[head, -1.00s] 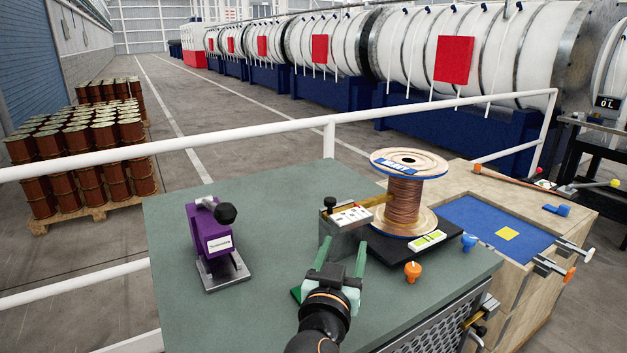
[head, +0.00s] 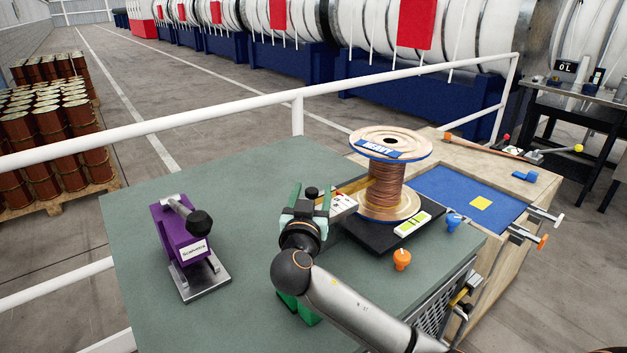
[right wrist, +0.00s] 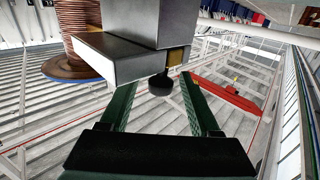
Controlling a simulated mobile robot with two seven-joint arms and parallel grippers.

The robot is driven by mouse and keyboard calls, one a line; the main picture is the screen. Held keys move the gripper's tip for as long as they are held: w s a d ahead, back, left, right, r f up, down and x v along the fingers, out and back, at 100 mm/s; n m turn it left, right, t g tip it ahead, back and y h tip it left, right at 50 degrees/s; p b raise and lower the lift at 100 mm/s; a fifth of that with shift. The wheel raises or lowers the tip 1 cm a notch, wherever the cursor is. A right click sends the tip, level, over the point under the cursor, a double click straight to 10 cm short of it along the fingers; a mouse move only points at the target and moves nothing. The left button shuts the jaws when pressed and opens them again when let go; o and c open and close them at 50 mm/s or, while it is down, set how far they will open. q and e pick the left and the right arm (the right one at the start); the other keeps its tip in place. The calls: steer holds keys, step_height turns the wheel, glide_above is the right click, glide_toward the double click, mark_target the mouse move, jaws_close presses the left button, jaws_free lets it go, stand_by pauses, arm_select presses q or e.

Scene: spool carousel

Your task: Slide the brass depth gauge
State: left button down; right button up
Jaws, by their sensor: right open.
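The brass depth gauge is a brass bar (head: 352,187) with a black knob (head: 311,191) at its left end. It runs through a grey block with a white label card (head: 342,206) and points at the copper wire spool (head: 386,182). My right gripper (head: 310,197) is open at the knob end, one green finger on each side of the knob. In the right wrist view the knob (right wrist: 161,84) shows between the spread fingers (right wrist: 157,98), apart from both. The grey block (right wrist: 135,55) hides most of the bar there. My left gripper is not in view.
A purple labelled device (head: 180,235) stands on the green tabletop (head: 130,215) at left. An orange knob (head: 402,260) and a blue knob (head: 454,222) are near the spool's black base (head: 375,238). A green object (head: 305,312) lies partly under my arm. A white rail (head: 230,118) runs behind.

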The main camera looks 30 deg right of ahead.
steer(key=shift+x, duration=1.55)
jaws_close()
steer(key=shift+a, duration=0.1)
